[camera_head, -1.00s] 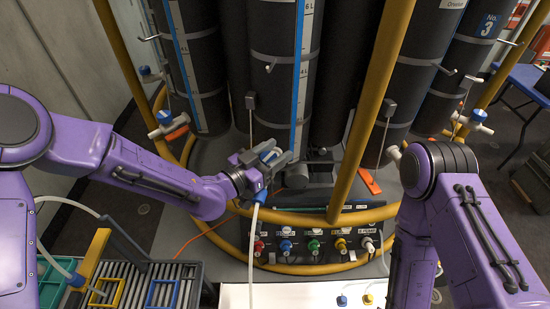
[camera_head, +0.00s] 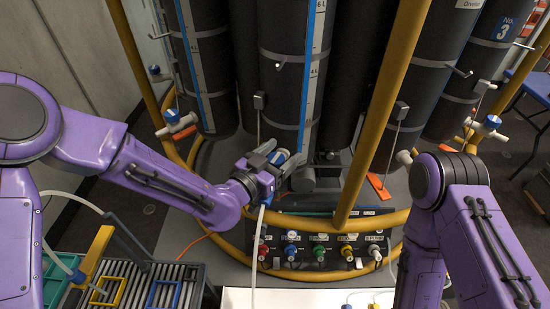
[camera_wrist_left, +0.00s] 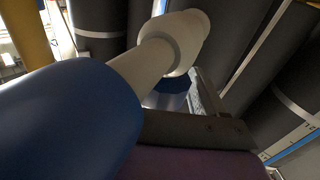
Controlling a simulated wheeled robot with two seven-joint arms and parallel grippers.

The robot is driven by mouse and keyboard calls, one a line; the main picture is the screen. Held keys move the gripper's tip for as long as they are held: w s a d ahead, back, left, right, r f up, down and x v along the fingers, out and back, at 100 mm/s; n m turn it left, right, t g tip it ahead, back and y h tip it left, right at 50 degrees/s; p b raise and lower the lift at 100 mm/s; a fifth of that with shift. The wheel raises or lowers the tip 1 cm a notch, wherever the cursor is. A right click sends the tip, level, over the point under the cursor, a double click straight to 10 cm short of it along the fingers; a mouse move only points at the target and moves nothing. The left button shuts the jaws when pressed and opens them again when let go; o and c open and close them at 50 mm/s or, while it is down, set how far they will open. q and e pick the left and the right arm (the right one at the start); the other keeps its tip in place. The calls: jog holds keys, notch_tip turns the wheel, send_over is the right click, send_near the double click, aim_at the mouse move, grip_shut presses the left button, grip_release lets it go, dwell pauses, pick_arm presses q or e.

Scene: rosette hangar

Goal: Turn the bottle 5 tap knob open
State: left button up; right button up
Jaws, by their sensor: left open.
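The tap in front of the middle dark bottle (camera_head: 285,95) is mostly hidden by my left gripper (camera_head: 278,158), with bits of blue showing between the fingers. I cannot read a number 5 on this bottle. The left wrist view shows a cream tap body (camera_wrist_left: 160,55) and a blue knob part (camera_wrist_left: 168,98) behind a dark finger of the open left gripper (camera_wrist_left: 205,130). A large blue rounded part (camera_wrist_left: 70,120) fills the left of that view. Whether the fingers touch the knob cannot be told. My right arm shows at right; its gripper is out of view.
A yellow ring rail and post (camera_head: 385,110) stand close to the tap. Other bottles have blue-knobbed taps, at left (camera_head: 174,118) and right (camera_head: 490,123). Below are a panel of coloured connectors (camera_head: 320,250), a pale hose (camera_head: 255,250) and a roller rack (camera_head: 180,275).

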pick_arm(q)
jog(key=b+v, duration=0.3)
jog(key=v, duration=0.7)
